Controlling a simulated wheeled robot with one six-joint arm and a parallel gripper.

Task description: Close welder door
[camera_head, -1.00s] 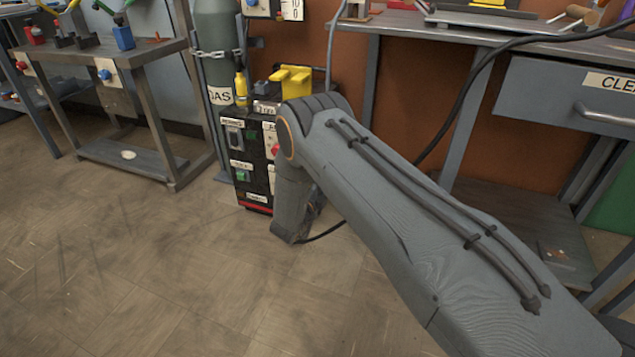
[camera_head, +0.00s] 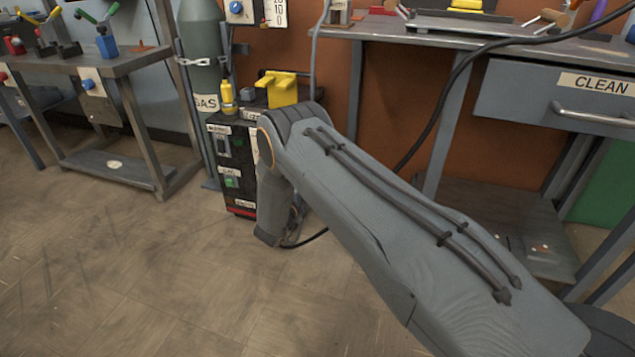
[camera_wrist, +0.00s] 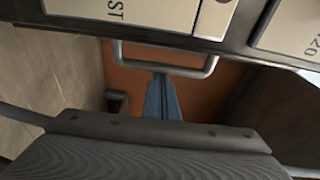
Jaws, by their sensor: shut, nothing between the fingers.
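The welder (camera_head: 226,168) is a dark cabinet with a labelled front, standing on the floor beside the gas cylinder in the head view. My arm covers the right part of its front, so its door cannot be made out there. My gripper is hidden behind my arm in that view. In the wrist view, a grey bar handle (camera_wrist: 190,73) crosses below a dark panel with pale labels. I cannot tell whether this handle is on the welder door. My gripper (camera_wrist: 161,80) shows there as narrow blue-grey fingers, shut and empty, with tips close to the bar; contact is unclear.
The gas cylinder (camera_head: 203,60) is chained left of the welder. A metal cart (camera_head: 110,66) stands further left. A workbench with a drawer (camera_head: 555,100) stands at the right, and a black cable (camera_head: 433,130) hangs before it. The floor at front left is clear.

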